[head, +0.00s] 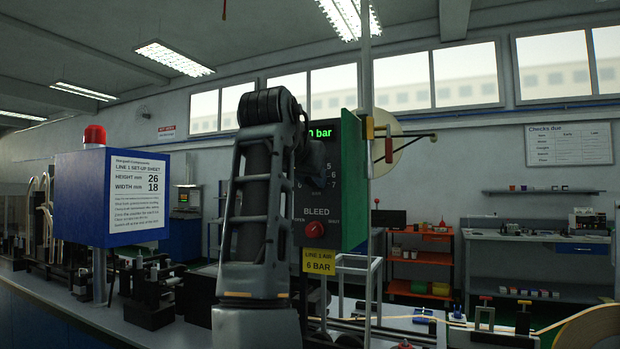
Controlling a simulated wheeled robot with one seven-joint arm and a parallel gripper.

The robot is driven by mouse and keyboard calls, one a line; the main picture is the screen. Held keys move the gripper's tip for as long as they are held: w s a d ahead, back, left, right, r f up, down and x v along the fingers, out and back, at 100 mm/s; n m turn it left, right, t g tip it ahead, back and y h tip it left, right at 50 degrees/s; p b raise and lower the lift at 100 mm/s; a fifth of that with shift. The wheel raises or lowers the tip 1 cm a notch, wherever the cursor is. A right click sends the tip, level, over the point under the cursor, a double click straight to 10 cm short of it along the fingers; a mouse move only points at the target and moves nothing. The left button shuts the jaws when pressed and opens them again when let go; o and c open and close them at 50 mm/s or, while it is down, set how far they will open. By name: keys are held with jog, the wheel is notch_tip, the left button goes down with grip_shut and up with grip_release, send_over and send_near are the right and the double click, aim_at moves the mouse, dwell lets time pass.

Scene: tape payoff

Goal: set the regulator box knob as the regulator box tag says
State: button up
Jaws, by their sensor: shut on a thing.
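The regulator box (354,180) is a dark-faced panel with a green side, right of my raised arm. Its yellow tag (319,262) reads "LINE 1 AIR 6 BAR". Its green display (321,133) ends in "0 bar"; the front part of the reading is hidden by my arm. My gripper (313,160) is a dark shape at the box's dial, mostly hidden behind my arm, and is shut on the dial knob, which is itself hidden. Scale numbers 5, 6 and 7 show to the right of it. A red bleed knob (314,230) sits below, clear of my gripper.
A blue box with a set-up sheet (137,195) and red beacon (95,135) stands left on the bench. A metal post (367,80) rises behind the regulator box. An orange shelf cart (420,262) and grey workbench (535,245) are at the back right.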

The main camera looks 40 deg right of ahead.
jog(key=shift+f, duration=0.2)
jog(key=o, duration=1)
jog(key=shift+r, duration=0.1)
jog(key=shift+o, duration=0.2)
jog(key=b+v, duration=0.1)
jog(key=v, duration=0.6)
jog(key=shift+a+r, duration=0.2)
jog(key=shift+a, duration=0.1)
jog(key=shift+s, duration=0.15)
